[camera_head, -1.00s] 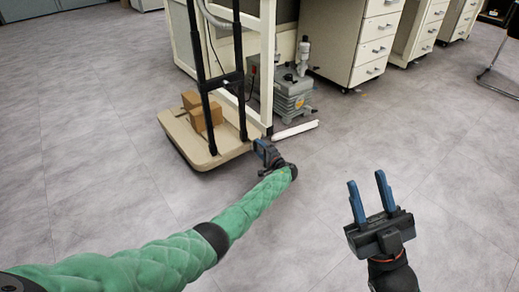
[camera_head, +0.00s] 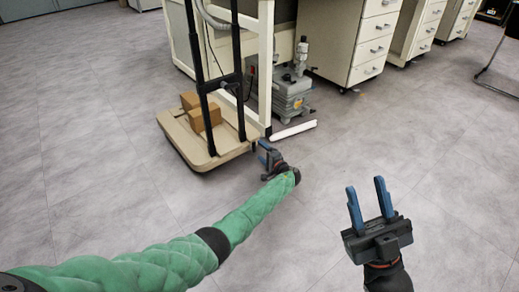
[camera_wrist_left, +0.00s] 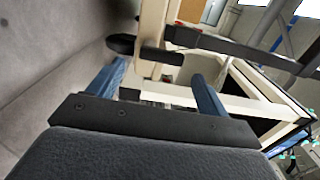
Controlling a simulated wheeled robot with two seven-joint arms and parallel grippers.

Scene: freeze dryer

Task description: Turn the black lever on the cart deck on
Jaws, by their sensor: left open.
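The cart has a beige deck (camera_head: 178,128) and black upright posts, and stands left of centre in the head view. I cannot make out a lever on the deck there. My left gripper (camera_head: 263,152) is open, low beside the deck's right end. In the left wrist view, its blue fingers (camera_wrist_left: 158,90) are apart with nothing held between them. A black bar (camera_wrist_left: 160,56) and a dark rounded piece (camera_wrist_left: 121,45) show beyond the fingertips; I cannot tell if either is the lever. My right gripper (camera_head: 368,200) is open and empty above the floor.
Cardboard boxes (camera_head: 206,116) sit on the deck. A grey pump (camera_head: 292,98) stands on the floor behind my left gripper, with a white tube (camera_head: 293,131) in front. A beige frame and drawer cabinets (camera_head: 372,45) stand behind.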

